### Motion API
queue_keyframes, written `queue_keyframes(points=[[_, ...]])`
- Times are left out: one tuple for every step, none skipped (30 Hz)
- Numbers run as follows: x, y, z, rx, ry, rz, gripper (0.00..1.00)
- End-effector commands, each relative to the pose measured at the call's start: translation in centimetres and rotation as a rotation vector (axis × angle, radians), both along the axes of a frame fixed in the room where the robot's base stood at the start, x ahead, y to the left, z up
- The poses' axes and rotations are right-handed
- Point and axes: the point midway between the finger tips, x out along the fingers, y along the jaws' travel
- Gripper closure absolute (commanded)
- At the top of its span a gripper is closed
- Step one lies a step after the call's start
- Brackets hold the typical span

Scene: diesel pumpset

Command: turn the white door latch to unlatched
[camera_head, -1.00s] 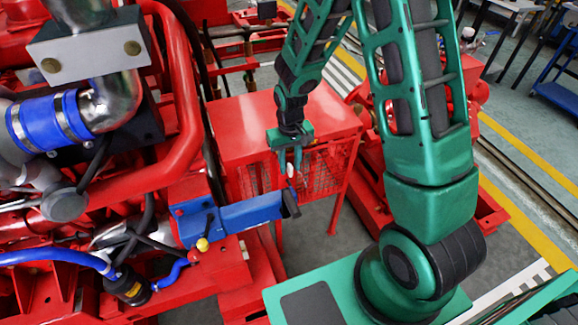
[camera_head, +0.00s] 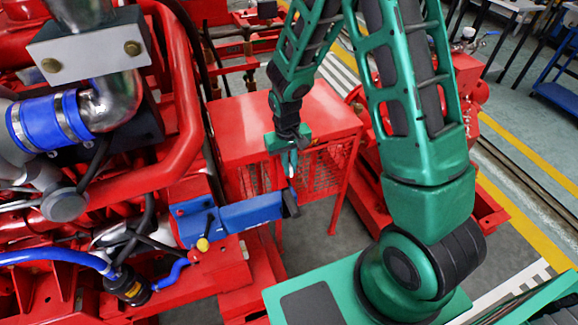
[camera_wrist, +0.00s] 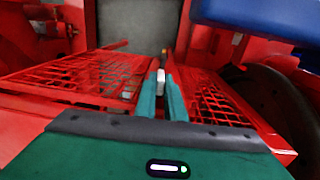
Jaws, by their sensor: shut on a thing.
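The white door latch (camera_wrist: 161,76) shows in the wrist view as a small pale piece between my fingertips, where the two red mesh doors meet. My gripper (camera_wrist: 163,88) is shut on it, with one green finger on each side. In the head view the latch (camera_head: 292,157) is a tiny white spot at the tip of my gripper (camera_head: 291,162), in front of the red cabinet's mesh side. The fingers hide part of the latch, and its exact angle is hard to tell.
The red cabinet (camera_head: 250,125) has a flat top and mesh doors (camera_wrist: 85,78). A blue bar with a black end (camera_head: 252,212) juts out just below my gripper and shows at the wrist view's upper right (camera_wrist: 265,18). The red engine fills the left.

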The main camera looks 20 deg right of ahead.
Motion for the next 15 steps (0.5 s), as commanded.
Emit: queue_keyframes(points=[[-0.02, 0.19, 0.0, -0.024, 0.0, 0.004, 1.0], [-0.02, 0.26, -0.01, -0.041, 0.0, 0.005, 1.0], [-0.02, 0.29, -0.04, -0.066, 0.0, 0.006, 1.0], [-0.04, 0.39, -0.05, -0.085, 0.0, 0.006, 1.0], [-0.04, 0.42, -0.06, -0.107, 0.0, 0.006, 1.0], [-0.04, 0.5, -0.07, -0.137, 0.0, 0.007, 1.0], [0.0, 0.55, -0.07, -0.16, -0.001, 0.007, 1.0], [0.03, 0.59, -0.07, -0.184, -0.002, 0.006, 1.0], [-0.01, 0.65, -0.1, -0.216, 0.001, 0.007, 1.0], [-0.03, 0.68, -0.14, -0.24, 0.001, 0.007, 1.0], [-0.02, 0.74, -0.15, -0.264, 0.0, 0.007, 1.0], [0.0, 0.81, -0.15, -0.295, 0.0, 0.006, 1.0], [0.01, 0.8, -0.18, -0.318, -0.001, 0.006, 1.0], [0.02, 0.85, -0.2, -0.341, 0.0, 0.007, 1.0], [0.01, 0.87, -0.21, -0.37, -0.001, 0.006, 1.0]])
